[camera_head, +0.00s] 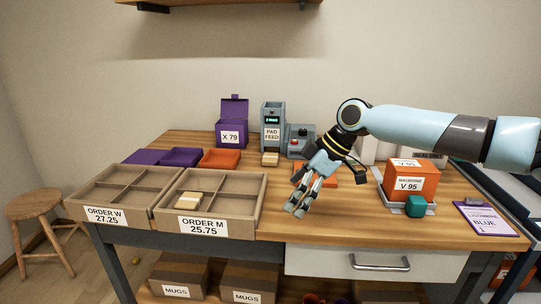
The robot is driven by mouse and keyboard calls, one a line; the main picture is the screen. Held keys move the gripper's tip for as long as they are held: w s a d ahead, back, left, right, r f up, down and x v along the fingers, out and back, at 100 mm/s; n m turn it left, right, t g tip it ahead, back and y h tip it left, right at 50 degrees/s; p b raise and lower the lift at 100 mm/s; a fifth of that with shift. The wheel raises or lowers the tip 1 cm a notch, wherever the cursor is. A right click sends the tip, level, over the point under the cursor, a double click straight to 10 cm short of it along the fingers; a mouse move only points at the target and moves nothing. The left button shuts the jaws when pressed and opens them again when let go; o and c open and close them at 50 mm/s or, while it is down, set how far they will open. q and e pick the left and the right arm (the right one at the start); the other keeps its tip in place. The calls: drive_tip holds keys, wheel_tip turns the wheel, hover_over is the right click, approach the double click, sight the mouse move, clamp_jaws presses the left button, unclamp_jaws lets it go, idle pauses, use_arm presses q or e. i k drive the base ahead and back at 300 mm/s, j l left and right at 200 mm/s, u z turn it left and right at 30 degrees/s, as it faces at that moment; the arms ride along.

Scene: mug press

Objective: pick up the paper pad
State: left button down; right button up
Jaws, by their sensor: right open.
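A small tan paper pad (270,159) lies at the foot of the grey pad feed (272,128), at the back of the table. Other tan pads (189,201) lie in a compartment of the ORDER M box (228,228). My right gripper (297,207) comes in from the right and points down over the middle of the table. It is open and empty, in front and to the right of the pad at the feed, apart from it. My left gripper is not in view.
The ORDER W box (103,214) stands at the left. A purple X 79 box (231,132) and a control box (299,142) are at the back. An orange V 95 box (411,178), a teal block (415,206) and a purple card (485,219) are at right. The front middle is clear.

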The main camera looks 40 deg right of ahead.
sight(269, 160)
drive_tip(key=i+l, duration=0.3)
drive_tip(key=l, duration=0.15)
drive_tip(key=i+l, duration=0.3)
drive_tip(key=l, duration=0.15)
drive_tip(key=i+l, duration=0.3)
drive_tip(key=l, duration=0.15)
